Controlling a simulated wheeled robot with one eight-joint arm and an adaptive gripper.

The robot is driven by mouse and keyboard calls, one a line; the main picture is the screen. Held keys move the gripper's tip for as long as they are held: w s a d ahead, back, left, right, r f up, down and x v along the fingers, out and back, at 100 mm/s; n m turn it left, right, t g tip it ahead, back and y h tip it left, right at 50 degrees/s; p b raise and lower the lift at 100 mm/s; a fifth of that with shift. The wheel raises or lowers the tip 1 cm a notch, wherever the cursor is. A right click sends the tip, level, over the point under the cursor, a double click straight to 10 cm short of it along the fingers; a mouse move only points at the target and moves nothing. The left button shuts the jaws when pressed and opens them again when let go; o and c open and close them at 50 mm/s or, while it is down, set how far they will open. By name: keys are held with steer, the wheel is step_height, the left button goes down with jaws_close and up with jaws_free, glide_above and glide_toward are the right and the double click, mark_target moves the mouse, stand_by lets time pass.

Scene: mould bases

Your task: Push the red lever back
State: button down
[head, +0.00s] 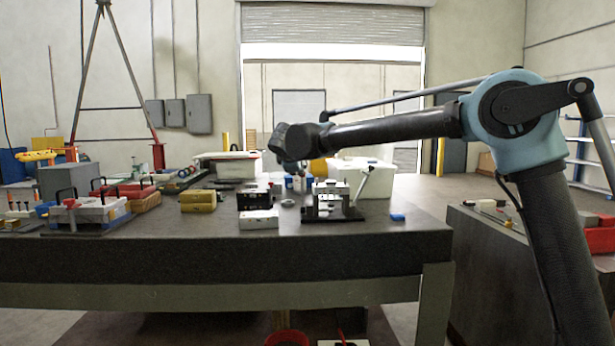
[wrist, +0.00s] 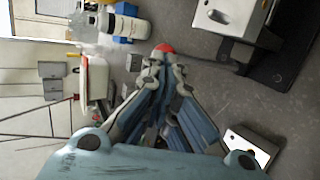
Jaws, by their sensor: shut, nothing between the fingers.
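The red knob (wrist: 165,47) of the lever shows in the wrist view just beyond my fingertips. A thin dark rod seems to run from it toward the metal fixture (wrist: 232,18) on a black base plate (wrist: 285,50). My gripper (wrist: 164,62) is shut and empty, its tips close against the knob; I cannot tell if they touch. In the head view my gripper (head: 297,182) hangs low over the table, left of the fixture (head: 330,196) with its pale upright handle (head: 361,182). I cannot make out the red knob there.
A black box (head: 253,197), a pale block (head: 259,220) and yellow blocks (head: 198,200) stand to the left. A white container (head: 377,178) stands behind the fixture. A white bottle (wrist: 120,25) shows in the wrist view. The front strip of the dark table (head: 200,240) is clear.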

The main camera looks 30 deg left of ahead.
steer(key=shift+w+a, duration=0.45)
steer(key=shift+w, duration=0.2)
steer(key=r+v, duration=0.1)
steer(key=v, duration=1.3)
steer(key=shift+a, duration=0.2)
steer(key=shift+w, duration=0.2)
